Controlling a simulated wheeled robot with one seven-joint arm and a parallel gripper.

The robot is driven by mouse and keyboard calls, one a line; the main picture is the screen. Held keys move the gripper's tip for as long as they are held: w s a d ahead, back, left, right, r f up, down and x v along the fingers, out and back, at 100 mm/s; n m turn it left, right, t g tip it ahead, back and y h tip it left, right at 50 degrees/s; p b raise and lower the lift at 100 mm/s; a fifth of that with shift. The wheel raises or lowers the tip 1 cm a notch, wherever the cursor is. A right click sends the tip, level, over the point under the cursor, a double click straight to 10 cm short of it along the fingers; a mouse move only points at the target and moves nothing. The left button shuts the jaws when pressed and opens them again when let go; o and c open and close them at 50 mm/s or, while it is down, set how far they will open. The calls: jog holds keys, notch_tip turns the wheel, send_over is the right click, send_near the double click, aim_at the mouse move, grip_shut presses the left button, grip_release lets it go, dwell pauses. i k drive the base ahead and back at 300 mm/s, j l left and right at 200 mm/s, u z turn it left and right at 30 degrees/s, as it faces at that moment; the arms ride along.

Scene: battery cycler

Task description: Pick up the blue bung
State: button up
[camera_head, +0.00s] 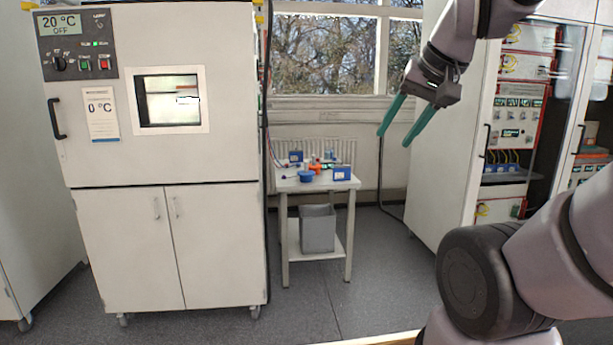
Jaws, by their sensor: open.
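Several small blue things lie on a small white table (317,184) under the window. A round blue piece (306,176) at the table's front edge looks most like the bung, but it is too small to be sure. My gripper (395,138) has two green fingers, spread apart and empty. It hangs in the air at upper right, pointing down and left. In the picture it is right of the table and above its top, clear of everything on it.
Blue boxes (342,173) and orange-red pieces (316,167) crowd the tabletop. A grey bin (318,229) stands on the lower shelf. A tall white chamber (166,150) stands close on the left, a glass-doored cabinet (514,130) on the right. Grey floor (375,270) is clear before the table.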

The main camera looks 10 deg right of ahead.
aim_at(305, 175)
jog(key=i+l, duration=0.1)
jog(key=i, duration=0.9)
jog(key=i+l, duration=0.1)
jog(key=i, duration=0.9)
jog(key=i+l, duration=0.1)
jog(key=i, duration=0.9)
